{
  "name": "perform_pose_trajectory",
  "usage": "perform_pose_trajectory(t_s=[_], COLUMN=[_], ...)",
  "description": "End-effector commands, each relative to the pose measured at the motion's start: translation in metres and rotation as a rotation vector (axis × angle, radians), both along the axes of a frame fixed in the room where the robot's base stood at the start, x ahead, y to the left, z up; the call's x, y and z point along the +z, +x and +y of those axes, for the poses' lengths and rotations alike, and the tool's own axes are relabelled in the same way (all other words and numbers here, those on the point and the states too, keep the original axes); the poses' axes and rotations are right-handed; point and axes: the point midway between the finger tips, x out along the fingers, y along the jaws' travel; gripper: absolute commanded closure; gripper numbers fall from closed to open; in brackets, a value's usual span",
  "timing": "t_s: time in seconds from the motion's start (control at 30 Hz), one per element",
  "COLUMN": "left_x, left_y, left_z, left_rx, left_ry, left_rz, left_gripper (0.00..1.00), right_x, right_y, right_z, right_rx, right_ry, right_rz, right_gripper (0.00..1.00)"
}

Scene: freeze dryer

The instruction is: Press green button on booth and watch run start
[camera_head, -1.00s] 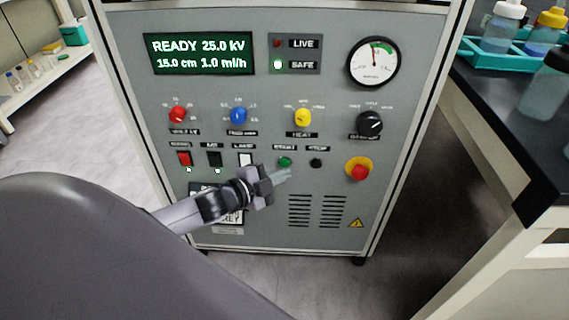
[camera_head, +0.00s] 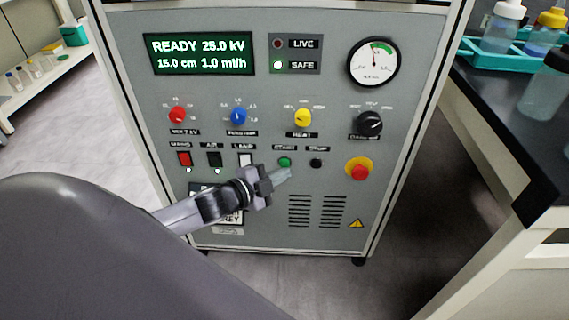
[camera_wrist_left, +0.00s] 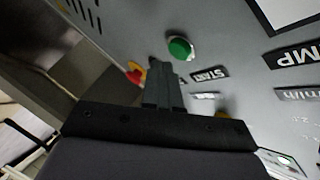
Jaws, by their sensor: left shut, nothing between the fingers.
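The booth (camera_head: 130,90) is a grey cabinet with a front control panel. The green START button (camera_head: 284,162) sits on the panel, with a black STOP button (camera_head: 316,162) to its right. My left gripper (camera_head: 284,175) is shut and empty, its fingertips just below the green button in the head view. In the left wrist view the green button (camera_wrist_left: 180,48) shows uncovered, close beyond the shut fingers (camera_wrist_left: 160,72); I cannot tell whether they touch the panel. The display (camera_head: 199,54) reads READY 25.0 kV, 15.0 cm, 1.0 ml/h. The SAFE lamp (camera_head: 278,65) is lit and the LIVE lamp (camera_head: 278,43) looks dark.
A red emergency knob on a yellow ring (camera_head: 359,169) is right of the buttons. Switches (camera_head: 184,158) and coloured dials (camera_head: 238,116) are left and above. A dark-topped bench (camera_head: 500,110) with bottles stands at right, and a white shelf (camera_head: 45,75) at left.

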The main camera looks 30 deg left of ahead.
Motion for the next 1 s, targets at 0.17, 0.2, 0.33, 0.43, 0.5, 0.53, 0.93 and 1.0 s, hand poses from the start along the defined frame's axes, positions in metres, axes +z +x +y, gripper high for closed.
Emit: perform_pose_trajectory(t_s=[0.17, 0.2, 0.33, 0.43, 0.5, 0.53, 0.93, 1.0], left_x=[-0.0001, 0.0000, 0.0000, 0.0000, 0.0000, 0.0000, 0.0009, 0.0005], left_y=[0.0000, 0.0000, 0.0000, 0.0000, 0.0000, 0.0000, 0.0060, 0.0072], left_z=[0.0000, 0.0000, 0.0000, 0.0000, 0.0000, 0.0000, 0.0037, 0.0045], left_rx=[0.000, 0.000, 0.000, 0.000, 0.000, 0.000, 0.001, 0.000], left_ry=[0.000, 0.000, 0.000, 0.000, 0.000, 0.000, 0.000, 0.000], left_rz=[0.000, 0.000, 0.000, 0.000, 0.000, 0.000, 0.000, 0.000], left_gripper=[1.00, 1.00, 1.00, 1.00, 1.00, 1.00, 1.00, 1.00], right_x=[-0.0006, -0.0007, -0.0008, -0.0009, -0.0009, -0.0008, 0.0023, 0.0029], right_y=[-0.0003, -0.0004, -0.0005, -0.0004, -0.0005, -0.0005, -0.0004, -0.0004], right_z=[-0.0007, -0.0007, -0.0007, -0.0006, -0.0005, -0.0004, 0.0005, 0.0008], right_rx=[0.002, 0.003, 0.004, 0.004, 0.004, 0.004, 0.003, 0.002], right_ry=[-0.005, -0.004, -0.006, -0.006, -0.006, -0.006, -0.001, 0.000], right_rz=[0.000, 0.000, 0.001, 0.001, 0.001, 0.001, 0.001, 0.001], right_gripper=[0.57, 0.57, 0.57, 0.57, 0.57, 0.57, 0.57, 0.57])
